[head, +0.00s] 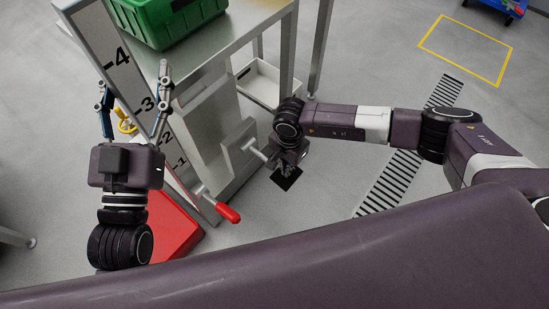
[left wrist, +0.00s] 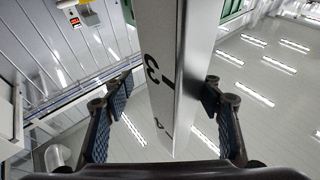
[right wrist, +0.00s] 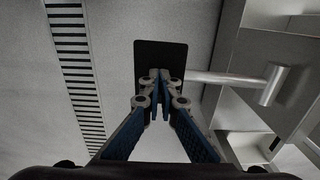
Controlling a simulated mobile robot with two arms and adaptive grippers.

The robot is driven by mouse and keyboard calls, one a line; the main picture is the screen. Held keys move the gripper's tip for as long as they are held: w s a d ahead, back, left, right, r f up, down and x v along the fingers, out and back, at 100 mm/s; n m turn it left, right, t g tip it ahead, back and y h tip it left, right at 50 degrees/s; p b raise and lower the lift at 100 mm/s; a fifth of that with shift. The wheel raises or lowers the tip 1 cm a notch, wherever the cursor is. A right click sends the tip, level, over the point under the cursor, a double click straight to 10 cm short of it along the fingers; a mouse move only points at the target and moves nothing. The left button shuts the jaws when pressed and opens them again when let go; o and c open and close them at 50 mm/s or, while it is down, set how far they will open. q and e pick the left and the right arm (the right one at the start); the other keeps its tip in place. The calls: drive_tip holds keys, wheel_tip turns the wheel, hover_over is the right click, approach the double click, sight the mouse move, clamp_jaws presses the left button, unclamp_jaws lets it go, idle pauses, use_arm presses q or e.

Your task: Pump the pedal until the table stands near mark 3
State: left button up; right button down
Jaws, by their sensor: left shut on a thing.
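The black pedal (head: 287,178) sits low at the end of a metal bar; it also shows in the right wrist view (right wrist: 178,50). My right gripper (right wrist: 160,76) has its fingertips together over the pedal; I cannot tell whether they touch it. The grey scale post (head: 112,55) bears marks 1 to 4, with 3 also facing the left wrist view (left wrist: 180,60). My left gripper (head: 135,85) is shut around the post, a finger on each side, near mark 3. The metal table (head: 232,22) stands behind the post. No pointer against the marks is clear.
A green crate (head: 165,22) stands on the table. A red-handled lever (head: 228,213) sticks out near the red base (head: 172,228). A white tray (head: 262,84) is under the table. Open floor lies right, with a striped strip (head: 388,185) and yellow outline (head: 465,50).

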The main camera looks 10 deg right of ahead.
sight(168, 168)
wheel_tip(168, 168, up, 2)
drive_tip(key=shift+r+p, duration=0.15)
drive_tip(key=shift+p, duration=0.85)
use_arm(q)
drive_tip(key=s+a+f+g+y, duration=0.1)
drive_tip(key=f+g, duration=0.3)
drive_tip(key=f, duration=0.3)
drive_tip(key=s+a+f+g+y+p, duration=0.1)
drive_tip(key=s+f+g, duration=0.1)
drive_tip(key=f, duration=0.6)
drive_tip(key=s+a+f+g+y+p, duration=0.1)
drive_tip(key=s+a+f+g, duration=0.1)
drive_tip(key=f+g, duration=0.3)
wheel_tip(168, 168, down, 2)
drive_tip(key=shift+s+f+n+g+y, duration=0.15)
drive_tip(key=shift+f+n+g+y, duration=0.05)
drive_tip(key=shift+n+g+y, duration=0.1)
use_arm(e)
wheel_tip(168, 168, up, 3)
drive_tip(key=shift+f, duration=0.1)
use_arm(q)
drive_tip(key=shift+d, duration=0.1)
drive_tip(key=shift+d+r, duration=0.1)
drive_tip(key=shift+r, duration=0.05)
